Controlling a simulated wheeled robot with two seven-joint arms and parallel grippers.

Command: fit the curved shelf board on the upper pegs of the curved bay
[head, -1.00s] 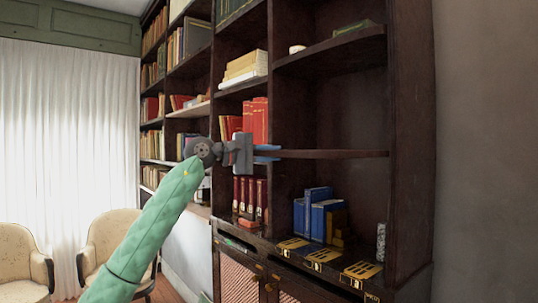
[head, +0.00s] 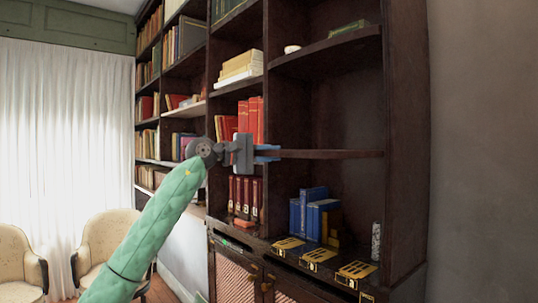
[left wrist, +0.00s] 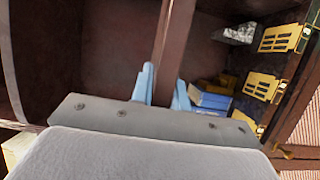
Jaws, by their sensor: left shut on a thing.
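The curved shelf board (head: 335,154) is dark brown and seen nearly edge-on, level across the middle of the open curved bay (head: 340,112). Its right end reaches the bay's right side wall. My left gripper (head: 268,153) is shut on the board's left front part, with blue fingers. In the left wrist view the board (left wrist: 174,50) runs away between the two blue fingers (left wrist: 166,88). The pegs are too small or hidden to make out, so I cannot tell whether the board rests on them. My right gripper is not in view.
A fixed curved shelf (head: 335,47) with a green book is above. Blue books (head: 312,212), a small patterned cylinder (head: 376,241) and yellow-marked pieces (head: 355,271) stand below. Red books (head: 250,120) fill the bay to the left. The space directly around the board is clear.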

